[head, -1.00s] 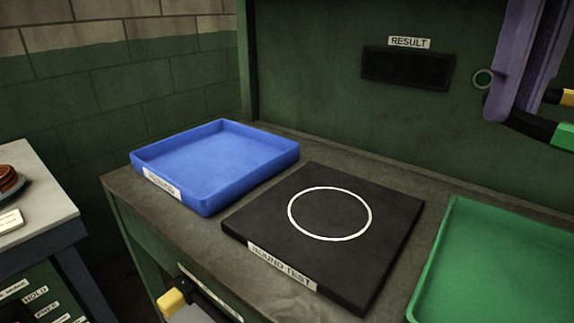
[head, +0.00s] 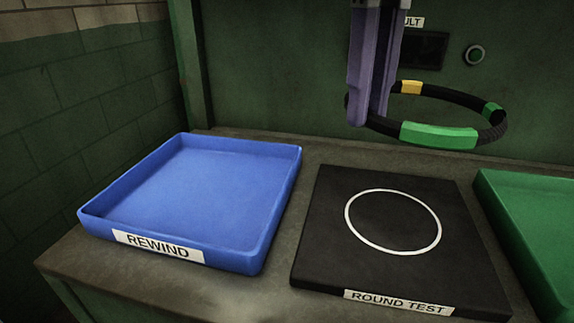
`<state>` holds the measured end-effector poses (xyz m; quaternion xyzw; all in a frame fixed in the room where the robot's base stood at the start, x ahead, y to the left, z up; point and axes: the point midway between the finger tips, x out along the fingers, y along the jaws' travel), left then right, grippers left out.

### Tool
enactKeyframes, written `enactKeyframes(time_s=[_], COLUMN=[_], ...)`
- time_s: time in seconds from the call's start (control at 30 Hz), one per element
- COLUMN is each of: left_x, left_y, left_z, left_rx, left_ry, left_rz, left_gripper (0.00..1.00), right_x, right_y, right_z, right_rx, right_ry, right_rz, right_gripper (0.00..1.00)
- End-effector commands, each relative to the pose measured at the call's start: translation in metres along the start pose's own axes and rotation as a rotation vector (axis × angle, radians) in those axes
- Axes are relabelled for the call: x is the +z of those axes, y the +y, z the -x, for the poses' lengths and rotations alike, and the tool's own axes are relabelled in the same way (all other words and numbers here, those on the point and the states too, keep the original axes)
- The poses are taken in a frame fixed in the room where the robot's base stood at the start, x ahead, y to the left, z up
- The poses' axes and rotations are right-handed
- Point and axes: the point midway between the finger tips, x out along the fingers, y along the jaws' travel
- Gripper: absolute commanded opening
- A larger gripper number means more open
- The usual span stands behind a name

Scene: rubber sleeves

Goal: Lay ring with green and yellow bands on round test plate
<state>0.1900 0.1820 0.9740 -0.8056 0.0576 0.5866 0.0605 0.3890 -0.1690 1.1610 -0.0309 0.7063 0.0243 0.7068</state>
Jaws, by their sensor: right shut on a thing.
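The ring (head: 440,134) is black with green and yellow bands, and it shows whole in the head view apart from the part at the gripper. My right gripper (head: 362,115) comes down from the top and is shut on the ring's left side. The ring hangs in the air, roughly level, above the back part of the round test plate. The round test plate (head: 325,235) is a flat black square with a white circle on it and a "ROUND TEST" label on its front edge. Nothing lies on the plate. My left gripper is not in view.
A blue tray (head: 270,245) labelled "REWIND" stands empty to the left of the plate. A green tray (head: 490,190) stands close to its right. A green panel with a dark display (head: 425,50) and a round knob (head: 473,55) rises behind the bench.

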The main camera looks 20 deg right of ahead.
Motion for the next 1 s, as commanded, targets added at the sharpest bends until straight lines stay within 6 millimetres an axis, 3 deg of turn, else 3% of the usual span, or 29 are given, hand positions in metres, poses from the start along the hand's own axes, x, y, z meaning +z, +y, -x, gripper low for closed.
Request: enactKeyframes(time_s=[0.1,0.3,0.73,1.0], left_x=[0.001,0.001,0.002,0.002], left_y=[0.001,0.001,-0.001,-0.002], left_z=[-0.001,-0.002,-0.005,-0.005], left_rx=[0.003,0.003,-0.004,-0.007], left_ry=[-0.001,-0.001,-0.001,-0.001], left_rz=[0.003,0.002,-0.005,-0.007], left_gripper=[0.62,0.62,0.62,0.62], right_x=[-0.002,-0.001,-0.001,0.000], right_y=[0.000,0.001,0.001,0.002], right_z=[-0.037,-0.086,-0.140,-0.145], right_rx=[-0.001,0.000,0.000,0.000], right_ry=[0.005,0.002,0.002,-0.002], right_rz=[0.001,0.001,0.000,0.001], right_gripper=[0.00,0.00,0.00,0.00])
